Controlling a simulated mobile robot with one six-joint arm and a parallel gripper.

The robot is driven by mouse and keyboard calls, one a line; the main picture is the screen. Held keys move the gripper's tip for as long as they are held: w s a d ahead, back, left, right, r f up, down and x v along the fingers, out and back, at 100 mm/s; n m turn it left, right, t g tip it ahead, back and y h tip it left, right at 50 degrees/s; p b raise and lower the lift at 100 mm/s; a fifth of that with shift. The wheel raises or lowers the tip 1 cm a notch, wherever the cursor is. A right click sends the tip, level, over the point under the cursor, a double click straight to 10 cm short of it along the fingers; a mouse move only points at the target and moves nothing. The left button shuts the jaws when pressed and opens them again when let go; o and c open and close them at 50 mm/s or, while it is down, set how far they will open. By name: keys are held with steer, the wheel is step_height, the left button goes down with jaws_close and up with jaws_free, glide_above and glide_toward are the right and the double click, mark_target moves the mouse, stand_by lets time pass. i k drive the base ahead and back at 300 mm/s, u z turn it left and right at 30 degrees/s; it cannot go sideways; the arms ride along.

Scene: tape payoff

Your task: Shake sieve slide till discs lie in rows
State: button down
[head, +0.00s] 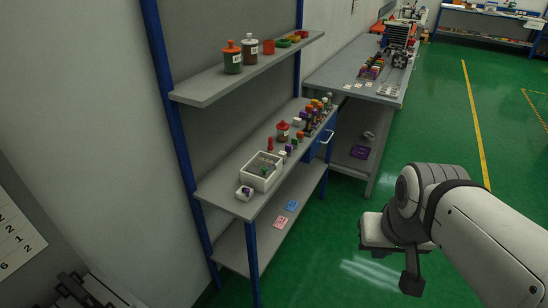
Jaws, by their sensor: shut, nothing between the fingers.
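A white open-topped box (251,182) stands near the front left of the middle shelf of the rack. Small grey and green items lie inside it, too small to tell whether they are discs or a sieve slide. I cannot pick out a sieve slide for certain. My gripper (412,284) hangs at the end of my white arm at the lower right, over the green floor. It is shut and empty, well apart from the rack and the box.
The upper shelf (204,90) holds jars and bowls. A grey workbench (330,77) stands behind. The green floor (440,130) at right is clear.

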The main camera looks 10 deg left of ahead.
mark_target(262, 165)
steer(key=z, duration=0.05)
steer(key=k, duration=0.4)
steer(key=u, duration=0.15)
steer(key=i, duration=1.85)
steer(key=z, duration=0.1)
